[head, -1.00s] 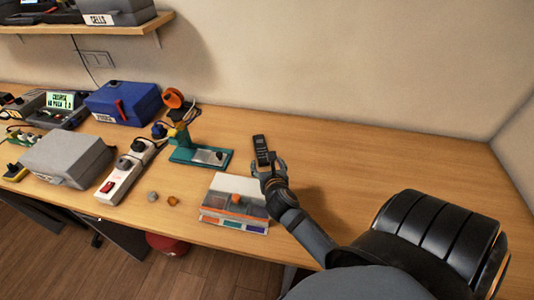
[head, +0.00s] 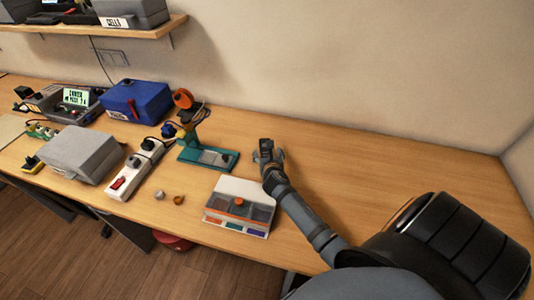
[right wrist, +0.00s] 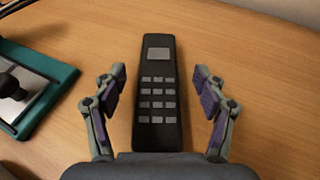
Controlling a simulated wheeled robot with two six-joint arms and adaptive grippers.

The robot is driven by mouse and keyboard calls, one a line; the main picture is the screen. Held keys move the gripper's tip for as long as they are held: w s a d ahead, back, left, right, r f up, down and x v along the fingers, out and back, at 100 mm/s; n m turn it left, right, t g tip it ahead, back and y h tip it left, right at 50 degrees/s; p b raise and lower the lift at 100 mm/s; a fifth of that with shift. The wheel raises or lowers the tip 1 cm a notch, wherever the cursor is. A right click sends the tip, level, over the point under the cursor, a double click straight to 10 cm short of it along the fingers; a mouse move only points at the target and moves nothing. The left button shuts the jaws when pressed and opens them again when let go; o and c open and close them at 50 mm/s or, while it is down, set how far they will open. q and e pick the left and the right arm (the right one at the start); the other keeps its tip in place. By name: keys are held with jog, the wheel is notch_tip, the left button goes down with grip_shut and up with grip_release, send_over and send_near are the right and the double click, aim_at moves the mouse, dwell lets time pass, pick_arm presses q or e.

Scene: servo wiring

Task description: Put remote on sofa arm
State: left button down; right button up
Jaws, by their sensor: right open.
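The remote (right wrist: 157,100) is a dark slab with a grey screen and several grey buttons, lying on the wooden workbench in the right wrist view. In the head view the remote (head: 266,145) is mostly hidden behind my right gripper (head: 268,158). My right gripper, also in the right wrist view (right wrist: 160,88), is open, with one finger on each side of the remote and gaps between the fingers and its sides. No sofa arm can be made out. My left gripper is not in view.
A teal stand (head: 208,157) is left of the remote, and a clear-lidded parts box (head: 240,203) is nearer the front edge. A white power strip (head: 136,172), a grey case (head: 78,153) and a blue box (head: 132,102) stand further left. The bench (head: 400,185) is clear to the right.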

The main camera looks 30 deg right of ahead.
aim_at(266, 150)
jog(key=shift+x, duration=1.55)
jog(key=shift+s+a, duration=0.1)
jog(key=shift+a, duration=0.05)
jog(key=c, duration=1.4)
notch_tip(266, 150, up, 4)
jog(key=shift+s+a, duration=0.15)
jog(key=shift+s, duration=0.05)
jog(key=s+r, duration=0.1)
jog(key=s+a+r, duration=0.1)
jog(key=r, duration=0.1)
jog(key=s+a+r, duration=0.1)
jog(key=r, duration=0.1)
jog(key=shift+s+a+r, duration=0.1)
jog(key=shift+s+a, duration=0.15)
jog(key=shift+s, duration=0.15)
jog(key=v, duration=0.9)
jog(key=shift+a+r, duration=0.3)
jog(key=shift+a, duration=0.2)
